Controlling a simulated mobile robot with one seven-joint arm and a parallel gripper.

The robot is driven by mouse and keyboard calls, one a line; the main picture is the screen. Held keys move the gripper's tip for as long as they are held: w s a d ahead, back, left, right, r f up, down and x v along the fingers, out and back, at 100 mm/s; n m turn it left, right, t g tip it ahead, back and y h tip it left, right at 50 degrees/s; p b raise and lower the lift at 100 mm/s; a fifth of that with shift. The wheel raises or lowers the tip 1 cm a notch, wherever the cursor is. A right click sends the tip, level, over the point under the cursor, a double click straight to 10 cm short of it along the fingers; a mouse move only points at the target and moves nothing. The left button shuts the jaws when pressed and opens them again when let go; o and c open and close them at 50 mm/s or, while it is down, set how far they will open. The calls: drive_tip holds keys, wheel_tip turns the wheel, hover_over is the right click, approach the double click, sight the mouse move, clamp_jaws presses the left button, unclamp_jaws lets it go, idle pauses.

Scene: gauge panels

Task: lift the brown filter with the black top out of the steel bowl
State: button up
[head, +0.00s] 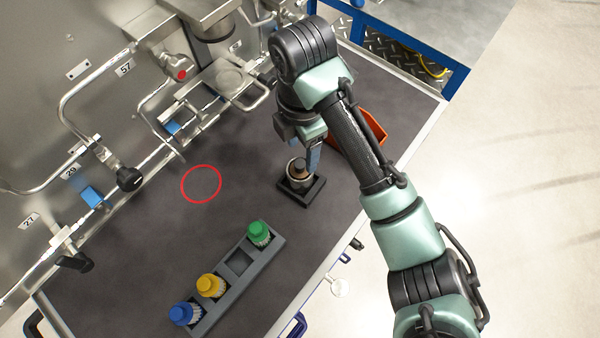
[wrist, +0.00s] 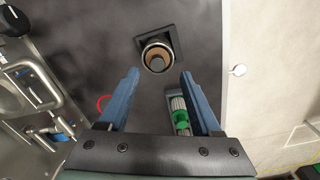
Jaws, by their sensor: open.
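The brown filter (wrist: 158,60) sits inside the steel bowl (wrist: 145,48), which stands in a black square base. My gripper (head: 311,150) is just above and behind the bowl, pointing down. In the wrist view the two blue fingers of my gripper (wrist: 160,74) are spread wide and empty, with the bowl ahead between and beyond their tips. I cannot tell the exact height gap.
An orange bin (head: 370,125) is partly behind my arm. A red ring (head: 201,184) marks clear dark tabletop. A steel panel with handles (head: 90,95) lines the left.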

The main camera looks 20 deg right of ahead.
sight(300, 163)
wheel_tip(300, 163, down, 5)
drive_tip(key=shift+w+a+r+p, duration=0.1)
drive_tip(key=shift+w+a+p, duration=0.05)
drive_tip(key=shift+p, duration=0.4)
clamp_jaws()
idle(1.0)
